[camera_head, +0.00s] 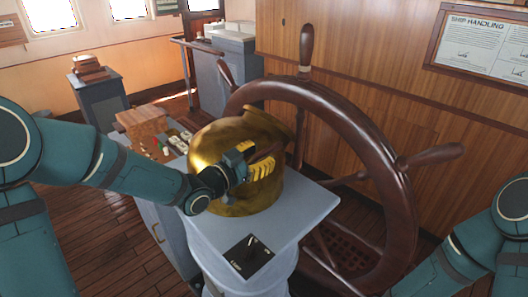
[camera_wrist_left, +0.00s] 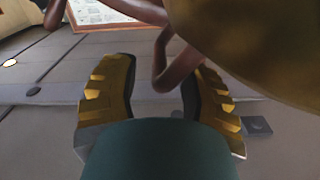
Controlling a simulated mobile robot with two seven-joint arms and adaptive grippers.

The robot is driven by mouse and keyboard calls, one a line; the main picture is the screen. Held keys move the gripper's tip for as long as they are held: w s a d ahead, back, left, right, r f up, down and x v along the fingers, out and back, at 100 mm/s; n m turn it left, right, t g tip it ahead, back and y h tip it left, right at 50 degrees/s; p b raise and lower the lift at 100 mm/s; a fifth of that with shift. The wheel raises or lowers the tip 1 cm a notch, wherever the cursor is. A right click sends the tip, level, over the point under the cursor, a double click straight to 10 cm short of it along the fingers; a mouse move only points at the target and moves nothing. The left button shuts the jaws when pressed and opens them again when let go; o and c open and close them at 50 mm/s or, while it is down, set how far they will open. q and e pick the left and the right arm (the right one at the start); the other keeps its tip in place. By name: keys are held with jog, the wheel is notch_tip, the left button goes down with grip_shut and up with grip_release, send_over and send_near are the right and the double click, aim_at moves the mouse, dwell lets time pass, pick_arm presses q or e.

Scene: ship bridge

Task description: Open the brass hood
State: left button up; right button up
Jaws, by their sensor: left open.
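The brass hood (camera_head: 218,138) is a rounded golden cover with a flared rim at its upper right, standing upright on a pale grey pedestal top (camera_head: 300,205). My left gripper (camera_head: 265,165) is in front of the hood's near side and hides part of it. In the left wrist view the open gripper (camera_wrist_left: 160,75) has one ridged yellow finger on each side. A brown curved bar (camera_wrist_left: 163,75) shows between the fingers; I cannot tell whether they touch it. The hood (camera_wrist_left: 265,40) fills the upper right there. My right gripper is out of view.
A large dark wooden ship's wheel (camera_head: 395,190) stands close behind and right of the hood. A small black plate (camera_head: 250,256) lies on the pedestal's front. A console with a wooden box (camera_head: 140,122) is at the left. My right arm is at lower right.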

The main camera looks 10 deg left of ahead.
pick_arm(q)
jog(key=shift+x, duration=0.9)
grip_shut()
jog(key=shift+r, duration=0.1)
